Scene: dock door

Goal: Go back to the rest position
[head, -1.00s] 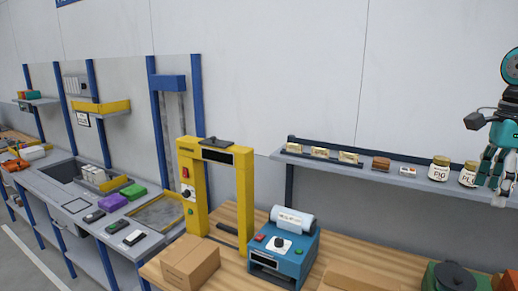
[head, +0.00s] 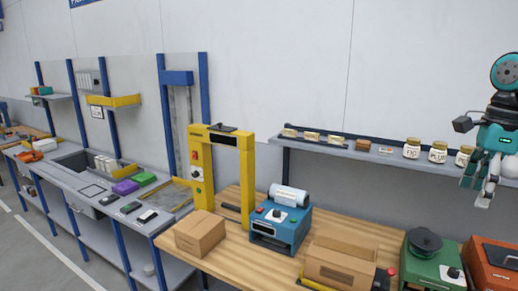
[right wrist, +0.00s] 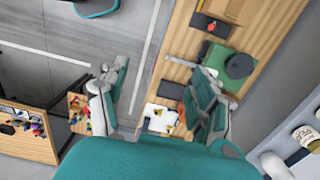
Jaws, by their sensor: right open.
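My right gripper (head: 482,184) is at the right edge of the head view, raised in front of the wall shelf (head: 340,148), with its fingers hanging down. In the right wrist view its two teal and grey fingers (right wrist: 160,98) stand wide apart, with nothing between them. The gripper is open and empty, above the floor and the edge of a wooden bench. My left gripper is not in the head view.
A wooden bench (head: 228,262) carries a cardboard box (head: 200,234), an open carton (head: 341,262), a blue label machine (head: 280,226), a yellow frame (head: 247,180) and a green device (head: 432,262). Jars (head: 412,148) stand on the shelf near my right arm. The floor (head: 30,262) at left is clear.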

